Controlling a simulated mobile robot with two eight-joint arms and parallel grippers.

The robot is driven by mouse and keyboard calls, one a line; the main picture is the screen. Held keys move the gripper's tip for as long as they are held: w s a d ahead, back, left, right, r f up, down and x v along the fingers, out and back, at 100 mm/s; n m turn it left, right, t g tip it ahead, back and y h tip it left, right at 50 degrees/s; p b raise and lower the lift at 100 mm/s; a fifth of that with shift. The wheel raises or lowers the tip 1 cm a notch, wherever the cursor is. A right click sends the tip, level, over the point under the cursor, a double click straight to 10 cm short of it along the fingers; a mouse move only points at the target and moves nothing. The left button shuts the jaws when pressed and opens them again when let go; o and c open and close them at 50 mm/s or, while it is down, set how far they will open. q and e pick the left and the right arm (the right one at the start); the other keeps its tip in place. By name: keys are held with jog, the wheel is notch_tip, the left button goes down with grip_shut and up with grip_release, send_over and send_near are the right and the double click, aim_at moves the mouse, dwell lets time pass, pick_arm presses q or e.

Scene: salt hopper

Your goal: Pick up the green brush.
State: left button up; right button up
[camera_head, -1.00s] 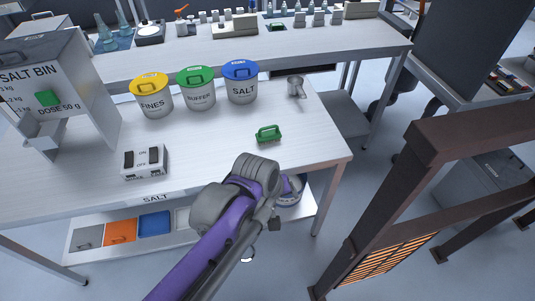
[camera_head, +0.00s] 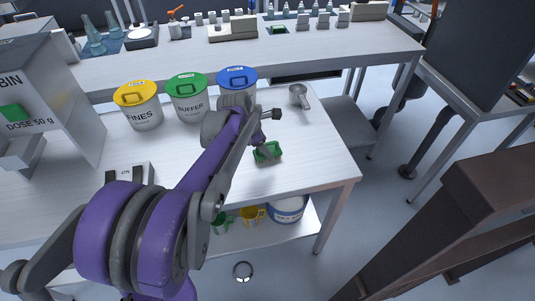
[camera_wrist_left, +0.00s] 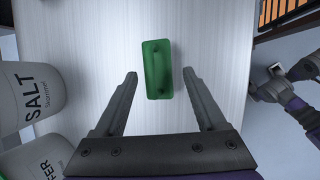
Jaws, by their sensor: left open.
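The green brush (camera_head: 267,153) lies on the white workbench (camera_head: 310,165) near its right end. It also shows in the left wrist view (camera_wrist_left: 157,69), upright in the picture with its handle facing the camera. My left gripper (camera_head: 262,146) is at the brush in the head view, partly hidden by its own arm. In the left wrist view my left gripper (camera_wrist_left: 159,73) is open, with one finger on each side of the brush and a gap to both. The brush's lower part lies between the fingertips; its upper part extends beyond them.
Yellow, green and blue-lidded tubs, FINES (camera_head: 141,110), BUFFER (camera_head: 188,100) and SALT (camera_wrist_left: 30,95), stand behind. A metal scoop (camera_head: 299,95) lies at the back right. The salt bin (camera_head: 60,95) stands left. Bench around the brush is bare.

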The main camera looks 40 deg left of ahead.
aim_at(271, 150)
pick_arm(q)
jog(key=x, duration=0.6)
jog(key=shift+w, duration=0.3)
jog(key=shift+r, duration=0.1)
jog(key=c, duration=1.1)
jog(key=shift+c, duration=0.2)
notch_tip(271, 150, up, 10)
jog(key=shift+p, duration=0.3)
